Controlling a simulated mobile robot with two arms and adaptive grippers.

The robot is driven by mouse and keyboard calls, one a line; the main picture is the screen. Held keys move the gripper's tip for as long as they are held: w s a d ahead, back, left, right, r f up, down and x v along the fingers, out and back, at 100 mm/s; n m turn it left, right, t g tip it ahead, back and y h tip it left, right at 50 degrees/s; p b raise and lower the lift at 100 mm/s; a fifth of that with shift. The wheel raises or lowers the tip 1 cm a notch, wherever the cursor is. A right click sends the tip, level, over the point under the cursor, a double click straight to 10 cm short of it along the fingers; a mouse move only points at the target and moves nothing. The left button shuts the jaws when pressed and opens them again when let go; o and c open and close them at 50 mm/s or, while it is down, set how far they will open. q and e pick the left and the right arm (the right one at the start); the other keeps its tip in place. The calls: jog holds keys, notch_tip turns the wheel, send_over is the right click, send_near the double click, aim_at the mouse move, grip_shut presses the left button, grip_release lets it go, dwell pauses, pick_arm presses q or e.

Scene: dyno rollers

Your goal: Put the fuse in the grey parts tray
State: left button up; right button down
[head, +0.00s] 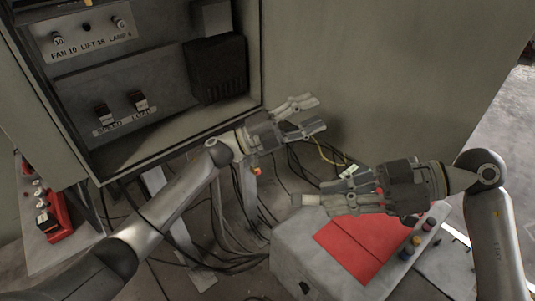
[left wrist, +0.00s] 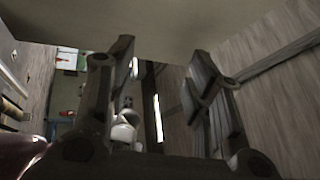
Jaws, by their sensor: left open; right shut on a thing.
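My right gripper (head: 327,195) is shut above the left part of a grey cart top, fingers pointing left. A small pale cylinder (head: 306,199), which looks like the fuse, sticks out at its fingertips. My left gripper (head: 319,113) is open and empty in front of the cabinet's side panel, higher than the right one. Its two spread fingers (left wrist: 165,75) show in the left wrist view with nothing gripped between them. I cannot clearly make out the grey parts tray.
The open cabinet (head: 150,75) at left has fuse holders, with a dark middle hole (head: 87,27), and two switches (head: 122,107). Loose cables (head: 235,240) hang below the cabinet.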

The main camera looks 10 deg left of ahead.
pick_arm(q)
jog(key=s+d+r+m+g+y, duration=0.2)
jog(key=s+d+r+m+g, duration=0.1)
jog(key=s+r+m+g, duration=0.4)
jog(key=s+d+r+m+g+y, duration=0.25)
jog(key=s+r+m+g, duration=0.25)
jog(key=s+m, duration=0.5)
jog(key=m+t+y, duration=0.6)
jog(key=t+y, duration=0.1)
jog(key=y, duration=0.4)
send_near(296, 194)
jog(key=x, duration=0.9)
jog(key=shift+w+d+f, duration=0.1)
jog(key=shift+d+f, duration=0.05)
jog(key=shift+f, duration=0.05)
jog(key=shift+c, duration=0.3)
grip_shut()
pick_arm(e)
jog(key=c, duration=1.5)
grip_release()
